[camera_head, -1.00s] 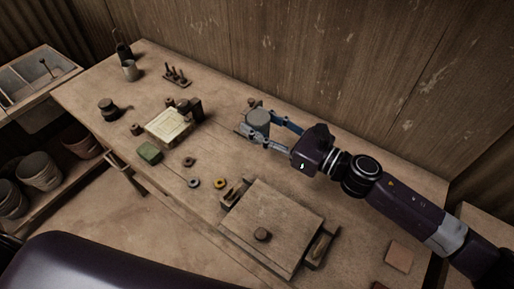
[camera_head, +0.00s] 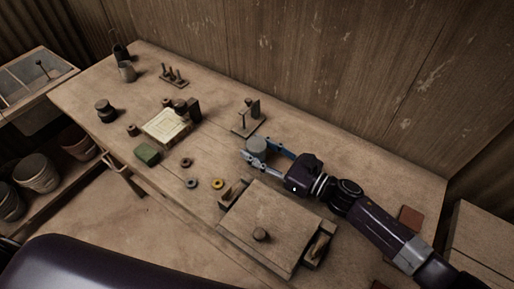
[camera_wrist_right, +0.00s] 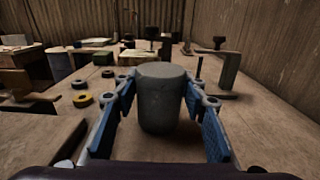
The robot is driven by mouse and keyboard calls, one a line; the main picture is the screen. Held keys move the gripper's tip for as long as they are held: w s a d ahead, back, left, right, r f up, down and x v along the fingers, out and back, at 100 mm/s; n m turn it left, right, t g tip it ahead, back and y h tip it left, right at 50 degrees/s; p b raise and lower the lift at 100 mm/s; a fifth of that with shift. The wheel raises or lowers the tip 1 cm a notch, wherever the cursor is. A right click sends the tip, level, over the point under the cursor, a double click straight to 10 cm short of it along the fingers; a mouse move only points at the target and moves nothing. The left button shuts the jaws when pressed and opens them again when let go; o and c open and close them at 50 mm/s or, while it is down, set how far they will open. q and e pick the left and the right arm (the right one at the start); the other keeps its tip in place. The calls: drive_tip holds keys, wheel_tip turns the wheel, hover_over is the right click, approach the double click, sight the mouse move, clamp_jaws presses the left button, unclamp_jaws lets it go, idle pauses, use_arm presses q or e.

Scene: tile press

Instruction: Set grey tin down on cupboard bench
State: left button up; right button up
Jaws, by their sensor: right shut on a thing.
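The grey tin (camera_head: 257,145) is between the fingers of my right gripper (camera_head: 262,154), above the wooden bench (camera_head: 340,165) and behind the square wooden board. In the right wrist view the grey tin (camera_wrist_right: 161,98) stands upright between the blue finger pads of my right gripper (camera_wrist_right: 162,105), which is shut on it. I cannot tell whether its base touches the bench. My left gripper is not in view.
A small post stand (camera_head: 246,122) is just behind the tin. The wooden board with a knob (camera_head: 268,222) lies in front. Several rings (camera_head: 190,183), a green block (camera_head: 147,154) and a pale tile (camera_head: 167,128) lie left. The bench right of the stand is clear.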

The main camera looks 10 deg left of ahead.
drive_tip(key=shift+f+b, duration=0.25)
drive_tip(key=shift+b, duration=0.05)
drive_tip(key=o, duration=1.4)
drive_tip(key=shift+c, duration=0.2)
drive_tip(key=shift+r, duration=0.1)
drive_tip(key=shift+r+p, duration=0.25)
drive_tip(key=shift+p, duration=0.2)
drive_tip(key=b+v, duration=0.1)
drive_tip(key=v, duration=0.2)
drive_tip(key=b+v, duration=0.1)
drive_tip(key=v, duration=0.3)
drive_tip(key=b+v, duration=0.1)
drive_tip(key=v, duration=0.2)
drive_tip(key=shift+s+d+f, duration=0.1)
drive_tip(key=shift+d+f, duration=0.2)
drive_tip(key=shift+s+d+r, duration=0.2)
drive_tip(key=shift+s+d, duration=0.1)
drive_tip(key=shift+d, duration=0.3)
